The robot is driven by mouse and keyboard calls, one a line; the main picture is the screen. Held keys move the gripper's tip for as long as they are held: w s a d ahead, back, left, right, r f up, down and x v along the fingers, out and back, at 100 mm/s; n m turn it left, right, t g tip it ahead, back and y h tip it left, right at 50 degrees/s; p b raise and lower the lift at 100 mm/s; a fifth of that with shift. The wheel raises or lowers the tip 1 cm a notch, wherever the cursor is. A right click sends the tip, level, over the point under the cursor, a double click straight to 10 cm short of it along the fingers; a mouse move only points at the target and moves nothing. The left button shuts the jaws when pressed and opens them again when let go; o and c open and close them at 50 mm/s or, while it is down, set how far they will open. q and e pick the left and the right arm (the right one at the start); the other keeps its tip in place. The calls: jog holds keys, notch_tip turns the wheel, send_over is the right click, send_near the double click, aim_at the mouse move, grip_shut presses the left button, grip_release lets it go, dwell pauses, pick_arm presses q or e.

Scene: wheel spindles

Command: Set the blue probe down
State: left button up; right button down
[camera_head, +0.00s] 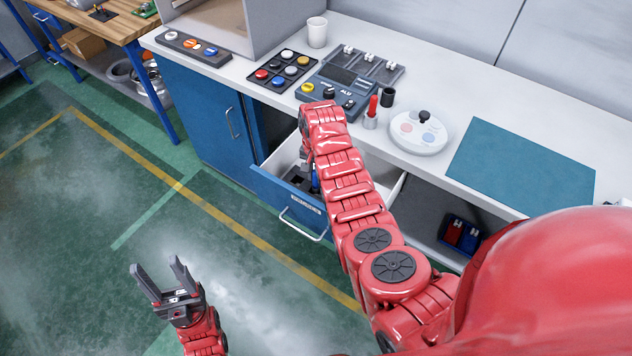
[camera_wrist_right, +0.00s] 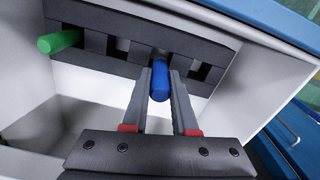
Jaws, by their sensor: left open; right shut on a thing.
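The blue probe (camera_wrist_right: 160,84) is between the fingers of my right gripper (camera_wrist_right: 159,74) in the right wrist view. The gripper is shut on it. The probe's far end is at a slot of a black slotted holder (camera_wrist_right: 85,52); I cannot tell how deep it sits. In the head view the probe shows as a bit of blue (camera_head: 315,183) inside the open drawer (camera_head: 290,189), with my right arm hiding much of it. My left gripper (camera_head: 160,268) is open and empty, low over the floor at the left.
A green probe (camera_wrist_right: 60,41) is at the holder's left end. The drawer walls stand close around my right gripper. The countertop above holds a grey device (camera_head: 338,84), a white round dish (camera_head: 419,132) and a teal mat (camera_head: 524,167).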

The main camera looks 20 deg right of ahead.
aim_at(316, 183)
jog(key=shift+f, duration=1.9)
jog(key=shift+f, duration=0.1)
jog(key=c, duration=0.7)
grip_release()
